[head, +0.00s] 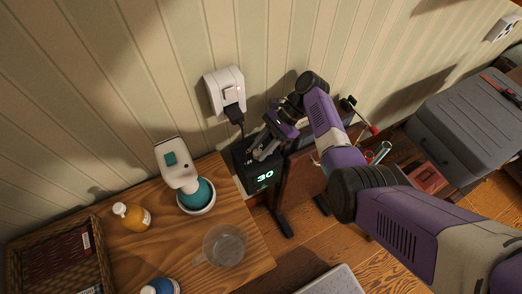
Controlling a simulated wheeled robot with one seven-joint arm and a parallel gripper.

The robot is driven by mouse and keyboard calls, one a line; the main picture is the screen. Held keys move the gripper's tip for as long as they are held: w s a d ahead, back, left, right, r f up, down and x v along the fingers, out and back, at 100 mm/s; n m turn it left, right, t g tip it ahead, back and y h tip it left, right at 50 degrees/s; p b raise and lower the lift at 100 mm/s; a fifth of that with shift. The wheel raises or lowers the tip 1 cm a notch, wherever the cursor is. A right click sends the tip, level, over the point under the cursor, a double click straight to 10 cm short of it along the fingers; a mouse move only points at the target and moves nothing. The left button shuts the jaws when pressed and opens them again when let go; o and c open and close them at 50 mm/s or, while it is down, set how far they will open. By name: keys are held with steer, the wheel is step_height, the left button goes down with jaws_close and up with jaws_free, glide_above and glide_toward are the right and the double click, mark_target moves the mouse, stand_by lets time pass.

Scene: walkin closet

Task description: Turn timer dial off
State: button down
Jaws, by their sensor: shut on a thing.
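The timer (241,165) is a black box with a lit display reading 30. It sits below a white wall outlet (225,91), and a black plug and cord run down from the outlet toward it. My gripper (261,152) reaches in from the right at the timer's top face. Its fingers are shut on what appears to be the timer dial, which they largely hide. I cannot make out the dial's marking or its angle.
A wooden table (252,258) at the lower left holds a clear cup (225,246), an orange bottle (132,216), a white and teal device (179,168) and a wicker basket (52,226). A grey case (463,120) stands at the right.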

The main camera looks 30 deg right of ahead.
steer(key=shift+f+n+g, duration=0.1)
steer(key=shift+n+g, duration=0.3)
steer(key=shift+n, duration=0.1)
steer(key=c, duration=1.1)
jaws_free()
steer(key=shift+o, duration=0.2)
steer(key=shift+b+v, duration=0.45)
steer(key=shift+v, duration=3.45)
steer(key=shift+c, duration=0.2)
